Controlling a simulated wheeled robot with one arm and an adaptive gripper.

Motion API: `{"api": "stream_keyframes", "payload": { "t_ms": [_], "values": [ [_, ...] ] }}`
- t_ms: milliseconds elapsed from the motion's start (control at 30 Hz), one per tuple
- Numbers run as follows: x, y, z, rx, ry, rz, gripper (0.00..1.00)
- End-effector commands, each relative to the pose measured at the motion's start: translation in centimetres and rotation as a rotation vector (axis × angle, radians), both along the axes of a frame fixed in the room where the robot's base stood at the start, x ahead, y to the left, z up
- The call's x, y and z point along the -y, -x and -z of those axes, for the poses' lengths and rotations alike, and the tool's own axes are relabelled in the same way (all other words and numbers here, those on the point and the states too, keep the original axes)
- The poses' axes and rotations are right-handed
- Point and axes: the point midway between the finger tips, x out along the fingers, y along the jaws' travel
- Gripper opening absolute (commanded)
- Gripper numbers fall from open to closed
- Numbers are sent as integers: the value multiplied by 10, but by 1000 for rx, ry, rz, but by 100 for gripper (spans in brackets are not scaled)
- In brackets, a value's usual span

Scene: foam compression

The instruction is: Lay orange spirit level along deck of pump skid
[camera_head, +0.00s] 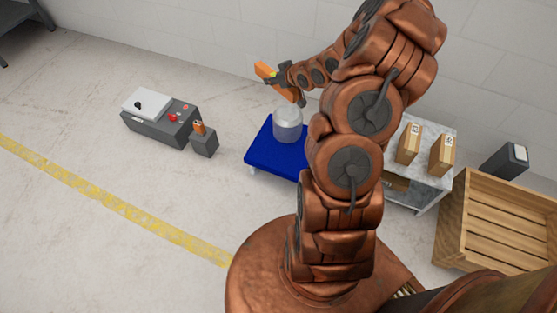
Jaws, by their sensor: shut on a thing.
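The orange spirit level (264,70) is in my gripper (277,80), which is shut on it. The level is a bar slanting down to the right, partly hidden by the fingers. It appears in the air above and behind a low blue platform (262,158). A clear jar-like vessel (287,127) stands on the platform, just below the level. The right part of the platform is hidden behind my arm. A grey unit (163,128) with a pale top and red buttons stands to the left. I cannot tell for sure which of these is the pump skid.
A small grey block with an orange-topped part (204,142) stands between the grey unit and the platform. Right of my arm are a pale table (437,145) with brown boxes (409,143), a wooden crate (490,222) and a dark bin (505,162).

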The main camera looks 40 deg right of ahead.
Motion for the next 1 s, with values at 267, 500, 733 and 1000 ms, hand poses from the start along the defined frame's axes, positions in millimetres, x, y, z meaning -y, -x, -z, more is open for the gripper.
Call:
{"api": "stream_keyframes", "payload": {
  "t_ms": [267,500,733,1000],
  "values": [
    [2,9,42,-3,0,-45,0],
    [-1,21,90,-4,-2,-104,0],
    [-10,39,145,-4,-1,-172,0],
    [-32,70,225,-5,-4,-268,0]
  ]
}}
